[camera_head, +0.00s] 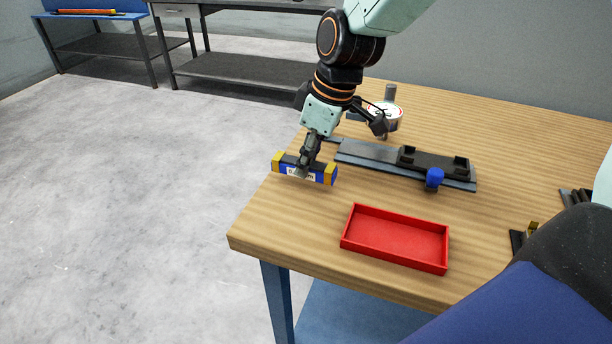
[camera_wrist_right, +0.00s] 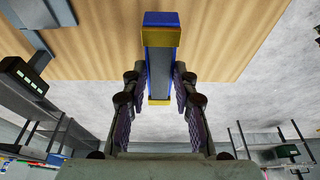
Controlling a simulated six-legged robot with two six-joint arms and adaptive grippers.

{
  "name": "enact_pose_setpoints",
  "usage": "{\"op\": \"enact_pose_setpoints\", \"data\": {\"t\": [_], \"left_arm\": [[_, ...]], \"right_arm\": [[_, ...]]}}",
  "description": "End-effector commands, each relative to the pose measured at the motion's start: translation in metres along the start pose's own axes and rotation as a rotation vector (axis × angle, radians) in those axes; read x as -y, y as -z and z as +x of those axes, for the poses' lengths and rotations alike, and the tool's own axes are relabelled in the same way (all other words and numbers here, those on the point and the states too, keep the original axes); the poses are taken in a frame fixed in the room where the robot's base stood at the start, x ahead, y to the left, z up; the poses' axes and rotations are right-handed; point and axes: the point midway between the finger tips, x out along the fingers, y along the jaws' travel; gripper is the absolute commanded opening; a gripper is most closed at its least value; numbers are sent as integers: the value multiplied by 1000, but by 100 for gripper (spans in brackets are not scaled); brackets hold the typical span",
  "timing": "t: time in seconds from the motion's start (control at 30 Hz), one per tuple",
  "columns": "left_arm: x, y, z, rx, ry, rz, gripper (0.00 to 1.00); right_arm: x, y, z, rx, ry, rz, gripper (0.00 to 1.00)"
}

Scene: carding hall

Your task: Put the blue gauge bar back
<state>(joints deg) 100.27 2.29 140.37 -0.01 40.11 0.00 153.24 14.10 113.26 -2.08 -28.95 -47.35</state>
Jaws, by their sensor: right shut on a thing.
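The blue gauge bar (camera_head: 320,176) has yellow ends and a white label that I cannot read clearly. My right gripper (camera_head: 301,172) is shut on it near its middle, at the table's left edge. In the right wrist view the bar (camera_wrist_right: 160,64) lies lengthwise between the fingers of the right gripper (camera_wrist_right: 160,100), one end toward the table and the other over the floor. It looks held above the table; the height is hard to judge. My left gripper is not in view.
A red tray (camera_head: 398,214) stands empty near the front edge of the wooden table (camera_head: 290,240). Behind it is a dark rail fixture (camera_head: 372,158) with a blue knob (camera_head: 434,178). A round dial gauge (camera_head: 385,112) stands farther back. Dark holders (camera_head: 518,241) are at the right.

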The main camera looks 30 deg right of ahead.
Motion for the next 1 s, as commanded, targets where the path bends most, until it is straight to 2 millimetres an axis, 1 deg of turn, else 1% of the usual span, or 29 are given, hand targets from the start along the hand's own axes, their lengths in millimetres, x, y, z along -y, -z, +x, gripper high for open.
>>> {"op": "enact_pose_setpoints", "data": {"t": [0.23,0.3,0.53,0.73,0.77,1.0], "left_arm": [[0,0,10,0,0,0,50],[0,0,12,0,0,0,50],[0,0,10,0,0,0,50],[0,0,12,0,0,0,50],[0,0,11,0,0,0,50],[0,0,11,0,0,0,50]], "right_arm": [[1,-7,31,2,1,-1,0],[1,-8,36,2,0,-3,0],[1,-7,35,0,-1,-3,0],[1,-8,40,1,0,-3,0],[1,-8,40,1,0,-3,30],[1,-8,40,1,0,-3,50]]}}
